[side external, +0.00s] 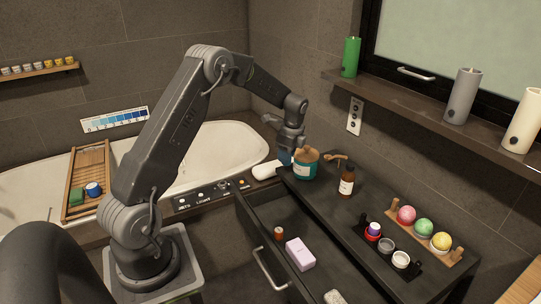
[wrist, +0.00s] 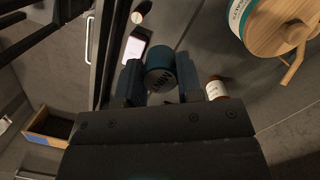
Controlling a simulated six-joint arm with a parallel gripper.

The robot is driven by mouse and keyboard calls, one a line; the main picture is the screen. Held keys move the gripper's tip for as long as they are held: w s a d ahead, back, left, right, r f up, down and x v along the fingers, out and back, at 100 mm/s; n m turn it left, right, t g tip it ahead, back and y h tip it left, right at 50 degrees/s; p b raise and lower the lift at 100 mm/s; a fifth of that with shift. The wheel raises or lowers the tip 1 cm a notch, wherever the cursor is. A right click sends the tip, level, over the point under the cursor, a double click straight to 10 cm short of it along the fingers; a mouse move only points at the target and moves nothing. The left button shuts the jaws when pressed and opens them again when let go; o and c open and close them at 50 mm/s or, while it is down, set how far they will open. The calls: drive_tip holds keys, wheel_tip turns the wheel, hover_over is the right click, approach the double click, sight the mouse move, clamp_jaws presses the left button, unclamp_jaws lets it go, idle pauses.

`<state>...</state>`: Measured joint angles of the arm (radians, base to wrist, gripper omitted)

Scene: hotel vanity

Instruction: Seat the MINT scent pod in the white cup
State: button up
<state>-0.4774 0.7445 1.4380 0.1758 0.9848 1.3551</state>
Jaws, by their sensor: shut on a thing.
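The white cup (side external: 400,260) stands at the near end of a dark holder on the counter, well to the right of my gripper, and looks empty. A grey cup (side external: 386,246) and a red cup (side external: 373,232) holding a purple-and-white pod stand in the same row.
The teal jar (side external: 305,168) with a wooden lid and a brown bottle (side external: 346,182) stand between my gripper and the cups. A wooden rack (side external: 424,240) of coloured balls is behind the cups. An open drawer (side external: 265,225) holds a lilac box (side external: 300,254).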

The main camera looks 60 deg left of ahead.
drive_tip(key=w+d+m+t, duration=0.1)
drive_tip(key=w+d+m, duration=0.4)
drive_tip(key=d, duration=0.5)
drive_tip(key=w+d+m, duration=0.3)
drive_tip(key=w+d, duration=0.4)
drive_tip(key=d, duration=0.2)
drive_tip(key=w+d+m+t, duration=0.15)
drive_tip(key=d+m, duration=0.55)
drive_tip(key=d, duration=1.5)
drive_tip(key=shift+g, duration=0.35)
drive_tip(key=shift+w+a+f, duration=0.1)
drive_tip(key=shift+a+f, duration=0.05)
drive_tip(key=shift+f, duration=2.1)
drive_tip(key=shift+w+a+f, duration=0.15)
drive_tip(key=shift+a+f, duration=0.05)
drive_tip(key=shift+f, duration=2.05)
drive_tip(key=shift+w+a+f, duration=0.1)
drive_tip(key=shift+a+f, duration=0.05)
drive_tip(key=shift+f, duration=2.1)
drive_tip(key=o, duration=1)
